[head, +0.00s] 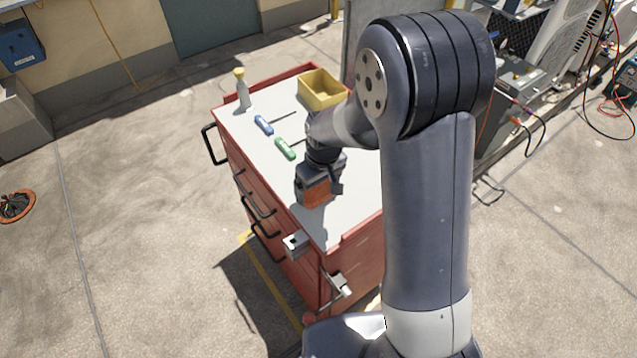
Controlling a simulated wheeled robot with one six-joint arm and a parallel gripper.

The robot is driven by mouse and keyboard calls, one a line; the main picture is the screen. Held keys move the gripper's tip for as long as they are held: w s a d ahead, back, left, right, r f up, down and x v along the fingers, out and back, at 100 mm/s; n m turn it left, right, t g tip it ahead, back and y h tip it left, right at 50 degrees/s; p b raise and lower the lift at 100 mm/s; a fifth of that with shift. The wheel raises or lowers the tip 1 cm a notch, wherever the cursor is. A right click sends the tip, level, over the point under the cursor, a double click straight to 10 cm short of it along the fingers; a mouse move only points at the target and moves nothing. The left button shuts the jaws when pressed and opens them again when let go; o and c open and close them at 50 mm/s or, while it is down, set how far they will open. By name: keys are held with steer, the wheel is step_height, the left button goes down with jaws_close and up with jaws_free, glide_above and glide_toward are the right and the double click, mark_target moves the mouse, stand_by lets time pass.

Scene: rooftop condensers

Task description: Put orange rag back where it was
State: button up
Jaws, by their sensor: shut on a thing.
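The orange rag (316,194) is a small folded orange block. My gripper (318,188) is shut on it, over the near part of the tool cart's light grey top. A shadow lies on the top just below the rag; I cannot tell whether the rag touches the surface. The red tool cart (240,163) has a raised red rim and black drawer handles. My arm hides the right part of its top.
On the cart top are a blue-handled screwdriver (264,125), a green-handled screwdriver (285,149), a bottle with a yellow cap (242,90) and a yellow bin (323,89). Condenser units and cables stand at the right. The concrete floor at left is mostly open.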

mark_target(322, 191)
steer(key=shift+f, duration=0.2)
steer(key=o, duration=0.7)
steer(key=shift+r, duration=0.1)
steer(key=shift+r, duration=0.1)
steer(key=r, duration=0.8)
steer(key=s+r, duration=0.1)
steer(key=r, duration=0.3)
steer(key=shift+s+d+b, duration=0.1)
steer(key=shift+d+b, duration=0.2)
steer(key=shift+d, duration=0.1)
steer(key=shift+f, duration=0.1)
